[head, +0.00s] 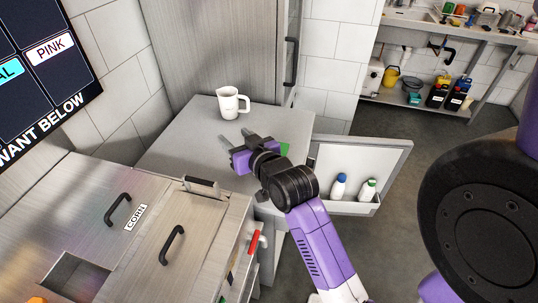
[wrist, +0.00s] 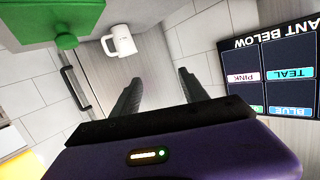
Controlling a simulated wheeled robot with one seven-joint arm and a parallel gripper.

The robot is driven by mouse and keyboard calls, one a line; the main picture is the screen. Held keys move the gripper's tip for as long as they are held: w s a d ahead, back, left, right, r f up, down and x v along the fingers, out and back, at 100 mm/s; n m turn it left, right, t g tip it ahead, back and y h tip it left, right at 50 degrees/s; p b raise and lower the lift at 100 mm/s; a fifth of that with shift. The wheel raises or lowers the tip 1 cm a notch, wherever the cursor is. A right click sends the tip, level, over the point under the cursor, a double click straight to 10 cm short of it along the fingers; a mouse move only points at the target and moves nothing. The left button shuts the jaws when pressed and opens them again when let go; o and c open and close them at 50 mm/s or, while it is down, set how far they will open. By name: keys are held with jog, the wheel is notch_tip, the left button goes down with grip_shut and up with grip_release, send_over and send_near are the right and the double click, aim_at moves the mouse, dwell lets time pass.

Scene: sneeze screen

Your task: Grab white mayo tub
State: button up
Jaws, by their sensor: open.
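I cannot make out a thing that is clearly a white mayo tub in either view. A white jug with a handle (head: 232,102) stands upright on the grey counter (head: 185,130) in the head view; it also shows at the top of the wrist view (wrist: 119,41). My gripper (head: 234,138) is above the counter, on the near side of the jug and apart from it. Its two dark fingers are spread with nothing between them, as the wrist view (wrist: 159,77) also shows.
An open door (head: 390,155) at right holds a blue-capped bottle (head: 338,187) and a green-capped bottle (head: 367,191). A green item (head: 285,148) is partly hidden behind my gripper. Steel lids with handles (head: 170,245) are at front left. A tall steel cabinet (head: 215,45) stands behind the counter.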

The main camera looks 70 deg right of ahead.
jog(key=s+d+r+g+y+p, duration=0.1)
jog(key=d+r+g+p, duration=0.25)
jog(key=d, duration=0.65)
jog(key=s+f+g+y, duration=0.1)
jog(key=s+f, duration=0.1)
jog(key=s+a+f+g+y+b, duration=0.1)
jog(key=s+f+g+y, duration=0.1)
jog(key=f, duration=0.1)
jog(key=s+a+f+g+y+b, duration=0.1)
jog(key=s+f+g+y, duration=0.1)
jog(key=s, duration=0.1)
jog(key=shift+f+n, duration=0.15)
jog(key=shift+n, duration=0.15)
jog(key=shift+p+x, duration=0.35)
jog(key=shift+x, duration=2.2)
jog(key=shift+w, duration=0.2)
jog(key=shift+c, duration=0.4)
grip_shut()
